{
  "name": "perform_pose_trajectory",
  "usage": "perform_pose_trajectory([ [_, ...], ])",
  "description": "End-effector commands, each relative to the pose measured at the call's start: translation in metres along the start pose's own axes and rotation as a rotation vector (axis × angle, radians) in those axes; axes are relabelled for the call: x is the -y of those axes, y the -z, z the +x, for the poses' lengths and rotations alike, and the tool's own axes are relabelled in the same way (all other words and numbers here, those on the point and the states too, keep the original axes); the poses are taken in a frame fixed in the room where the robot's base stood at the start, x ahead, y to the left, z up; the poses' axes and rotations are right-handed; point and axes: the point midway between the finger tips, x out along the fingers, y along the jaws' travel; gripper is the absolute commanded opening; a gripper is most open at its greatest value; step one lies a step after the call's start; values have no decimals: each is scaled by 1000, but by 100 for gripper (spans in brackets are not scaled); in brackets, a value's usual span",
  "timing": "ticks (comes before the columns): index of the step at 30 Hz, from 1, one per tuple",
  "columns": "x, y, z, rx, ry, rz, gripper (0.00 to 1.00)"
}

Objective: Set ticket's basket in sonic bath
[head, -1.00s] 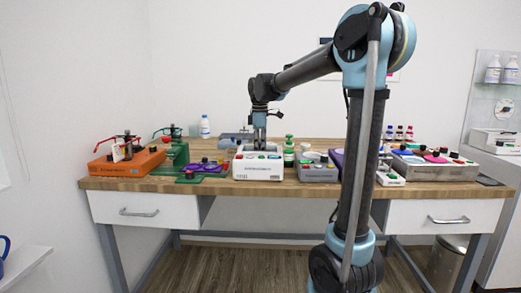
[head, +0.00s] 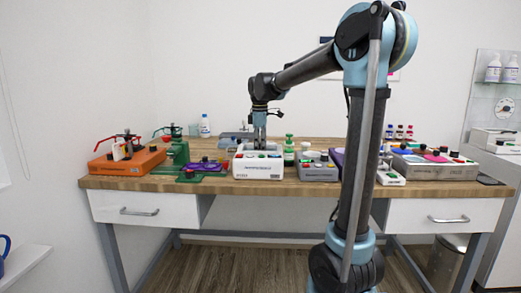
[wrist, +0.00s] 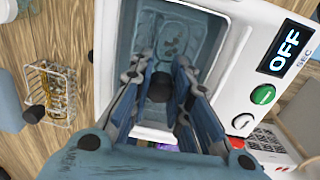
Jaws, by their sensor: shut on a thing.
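The sonic bath (head: 258,172) is a white box with an open tank on the bench. In the wrist view its white rim (wrist: 228,60) frames the grey tank, and its display reads OFF. My gripper (head: 260,142) points down over the tank. In the wrist view my gripper (wrist: 163,84) is shut on a dark round knob (wrist: 160,88) inside the tank outline. What hangs below the knob is mostly hidden by the fingers. A small wire basket (wrist: 60,92) with amber contents and a black knob stands on the wood left of the bath. I see no readable ticket.
An orange device (head: 128,163) and a green press (head: 176,155) stand left of the bath. A grey box (head: 318,172) stands close on its right, with a wide grey unit (head: 432,168) farther right. Little bench is free.

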Motion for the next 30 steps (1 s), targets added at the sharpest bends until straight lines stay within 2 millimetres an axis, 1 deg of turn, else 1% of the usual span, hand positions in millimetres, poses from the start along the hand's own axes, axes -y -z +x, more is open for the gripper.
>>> perform_pose_trajectory([
  [11,0,0,3,0,0,0,0],
  [12,0,0,3,0,0,0,24],
  [14,0,0,3,0,0,0,38],
  [15,0,0,3,0,0,0,41],
  [21,0,0,4,0,0,0,41],
  [22,0,0,4,0,0,0,43],
  [23,0,0,4,0,0,0,49],
  [24,0,0,4,0,0,0,54],
  [30,0,0,4,0,0,0,54],
])
